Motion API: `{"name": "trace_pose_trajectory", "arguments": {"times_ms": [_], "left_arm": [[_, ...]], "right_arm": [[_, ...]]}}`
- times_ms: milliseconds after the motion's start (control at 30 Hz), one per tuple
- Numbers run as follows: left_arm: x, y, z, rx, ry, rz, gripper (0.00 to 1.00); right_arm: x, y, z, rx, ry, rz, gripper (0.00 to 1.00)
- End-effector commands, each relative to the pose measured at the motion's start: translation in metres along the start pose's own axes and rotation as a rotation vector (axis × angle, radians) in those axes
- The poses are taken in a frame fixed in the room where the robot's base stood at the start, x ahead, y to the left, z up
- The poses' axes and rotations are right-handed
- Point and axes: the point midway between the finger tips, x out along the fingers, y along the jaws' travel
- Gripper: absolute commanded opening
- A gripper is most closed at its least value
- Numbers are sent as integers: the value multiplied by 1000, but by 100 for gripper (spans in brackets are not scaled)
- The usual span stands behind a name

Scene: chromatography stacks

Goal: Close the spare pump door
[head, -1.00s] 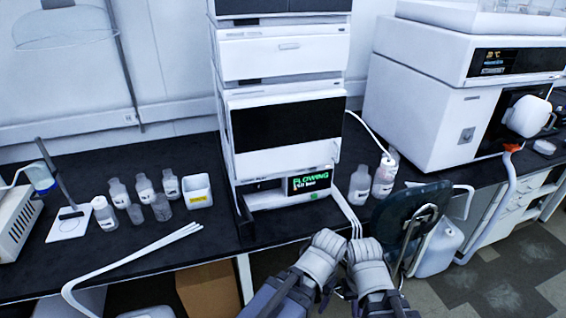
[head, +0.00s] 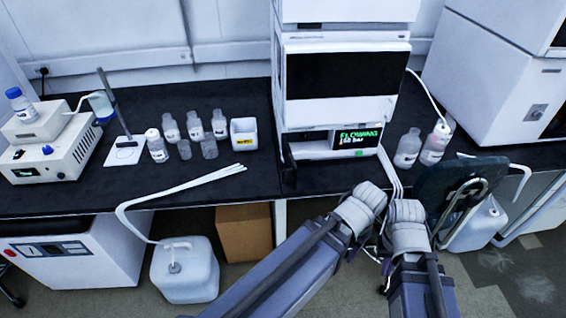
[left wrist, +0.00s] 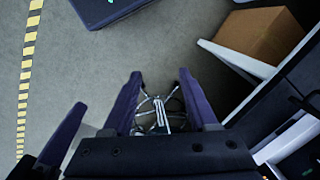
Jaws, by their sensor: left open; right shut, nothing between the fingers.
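No unit is plainly marked as the spare pump, and I cannot make out an open door. The white instrument stack (head: 345,35) stands on the bench with a dark front panel (head: 345,77). A lit green display (head: 357,138) is at its foot, beside a dark recess. My right gripper (head: 408,215) is shut and empty in front of the bench, right of the stack; its fingers are mostly hidden. My left arm ends beside it at the left. In the left wrist view my left gripper (left wrist: 160,75) is open and empty above a wheeled chair base (left wrist: 160,115).
Several small bottles (head: 195,127) and a white tub (head: 244,134) stand left of the stack, with white tubing (head: 190,185) in front. A chair back (head: 450,185) is close to my right gripper. A cardboard box (head: 243,235) and white jerrycan (head: 185,272) sit beneath the bench.

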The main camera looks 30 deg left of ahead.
Motion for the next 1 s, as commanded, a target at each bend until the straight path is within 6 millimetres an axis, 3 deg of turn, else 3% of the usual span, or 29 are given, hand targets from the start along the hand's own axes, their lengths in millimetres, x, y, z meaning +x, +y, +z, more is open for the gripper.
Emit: {"name": "trace_pose_trajectory", "arguments": {"times_ms": [167, 500, 800, 1000], "left_arm": [[-6, -46, -20, -51, 13, 104, 38], [-24, -186, -39, -166, 173, 353, 0], [-45, -327, -12, -267, 414, 459, 0], [-55, -385, 13, -305, 530, 468, 0]], "right_arm": [[-10, 1, 1, 0, 0, 0, 0], [-28, 3, 2, 0, 0, 0, 0], [-42, 4, 2, 0, 0, 0, 0], [-47, 4, 3, 0, 0, 0, 0]]}}
